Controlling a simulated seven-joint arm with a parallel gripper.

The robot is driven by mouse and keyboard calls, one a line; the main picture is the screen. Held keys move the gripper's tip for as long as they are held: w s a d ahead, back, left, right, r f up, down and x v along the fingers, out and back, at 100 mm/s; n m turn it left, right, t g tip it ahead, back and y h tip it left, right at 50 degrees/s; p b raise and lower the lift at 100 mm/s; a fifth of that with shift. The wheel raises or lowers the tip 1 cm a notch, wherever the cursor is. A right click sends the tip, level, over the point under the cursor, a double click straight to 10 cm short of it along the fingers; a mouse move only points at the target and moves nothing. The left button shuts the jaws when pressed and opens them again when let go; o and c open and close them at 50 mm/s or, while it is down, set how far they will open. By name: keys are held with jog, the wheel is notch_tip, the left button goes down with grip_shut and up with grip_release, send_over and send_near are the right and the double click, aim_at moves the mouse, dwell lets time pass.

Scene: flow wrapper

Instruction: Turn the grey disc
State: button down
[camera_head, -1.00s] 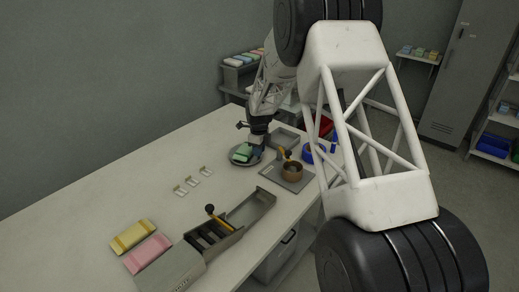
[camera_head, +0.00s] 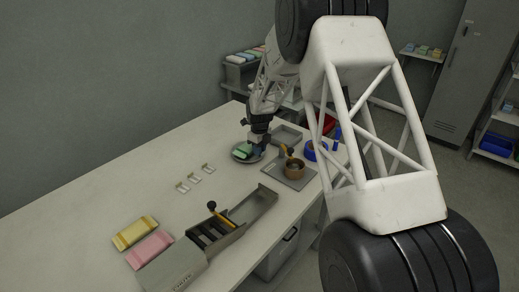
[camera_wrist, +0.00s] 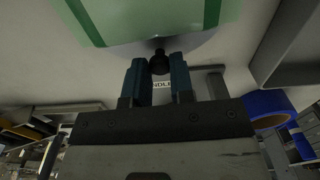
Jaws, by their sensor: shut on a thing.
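The grey disc (camera_head: 238,158) lies flat on the table, with a green wrapped piece (camera_head: 243,153) on top of it. In the wrist view the green piece (camera_wrist: 150,18) fills the top, and a strip of the disc (camera_wrist: 196,47) shows below it. My gripper (camera_head: 256,149) is at the disc's right side. In the wrist view my gripper (camera_wrist: 156,68) has its blue-grey fingers on either side of a small black knob (camera_wrist: 159,62) at the disc's edge, shut on it.
A grey tray (camera_head: 287,135) is beyond the disc. The flow wrapper (camera_head: 178,268) stands in front, beside yellow and pink packs (camera_head: 150,248). The table's left part is clear.

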jog(key=c, duration=1)
grip_release()
jog(key=shift+r, duration=0.15)
jog(key=shift+r, duration=3.75)
jog(key=shift+r, duration=0.15)
